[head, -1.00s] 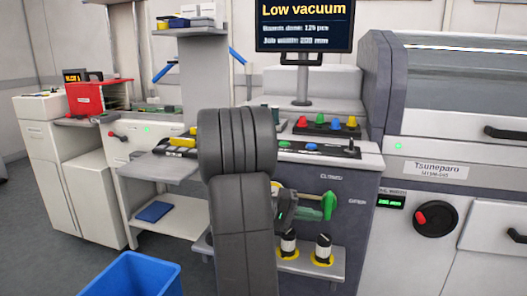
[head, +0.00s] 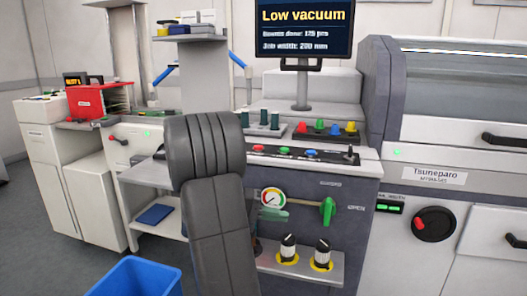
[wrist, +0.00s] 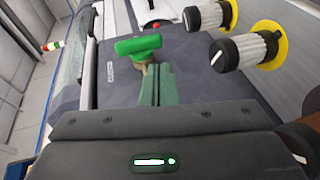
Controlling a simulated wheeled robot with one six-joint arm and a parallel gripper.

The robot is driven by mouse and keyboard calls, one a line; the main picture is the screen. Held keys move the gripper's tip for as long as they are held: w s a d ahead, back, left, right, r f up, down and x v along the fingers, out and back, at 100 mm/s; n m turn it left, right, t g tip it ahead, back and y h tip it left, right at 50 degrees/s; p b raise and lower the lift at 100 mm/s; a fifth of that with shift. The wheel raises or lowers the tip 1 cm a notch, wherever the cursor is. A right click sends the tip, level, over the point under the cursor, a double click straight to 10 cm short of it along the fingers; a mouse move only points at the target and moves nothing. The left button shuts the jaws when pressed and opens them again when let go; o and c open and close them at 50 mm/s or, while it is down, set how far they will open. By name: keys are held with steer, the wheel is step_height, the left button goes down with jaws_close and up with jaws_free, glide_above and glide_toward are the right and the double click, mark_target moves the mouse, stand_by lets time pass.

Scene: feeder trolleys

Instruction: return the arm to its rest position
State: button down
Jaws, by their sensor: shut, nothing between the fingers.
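My arm (head: 215,200) stands raised and folded in the middle of the head view, in front of the machine's panel. My gripper (wrist: 157,72) shows in the wrist view with its two green fingers together and nothing between them. In the head view the fingers (head: 275,214) show just below the round gauge (head: 273,197), and most of the gripper is hidden behind my arm. The green valve handle (head: 328,208) is to the right of the fingers, with a gap between them in the head view. It also shows in the wrist view (wrist: 138,45), beyond the fingertips.
Two black-and-white knobs (head: 288,248) with yellow rings stand on a low shelf under the panel. A blue bin (head: 135,278) is on the floor at the lower left. A monitor (head: 303,28) reads "Low vacuum". Open floor lies at the left front.

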steer(key=b+x, duration=0.2)
steer(key=x, duration=0.7)
step_height(320, 180, up, 7)
steer(key=d+m+t+y+p, duration=0.1)
steer(key=m+t+y+p, duration=0.1)
steer(key=y+p, duration=1.1)
steer(key=p, duration=1.2)
steer(key=shift+s+d, duration=0.15)
steer(key=shift+d, duration=0.05)
steer(key=shift+d+f+t+p, duration=0.1)
steer(key=shift+f+t+p, duration=0.15)
steer(key=shift+p, duration=0.25)
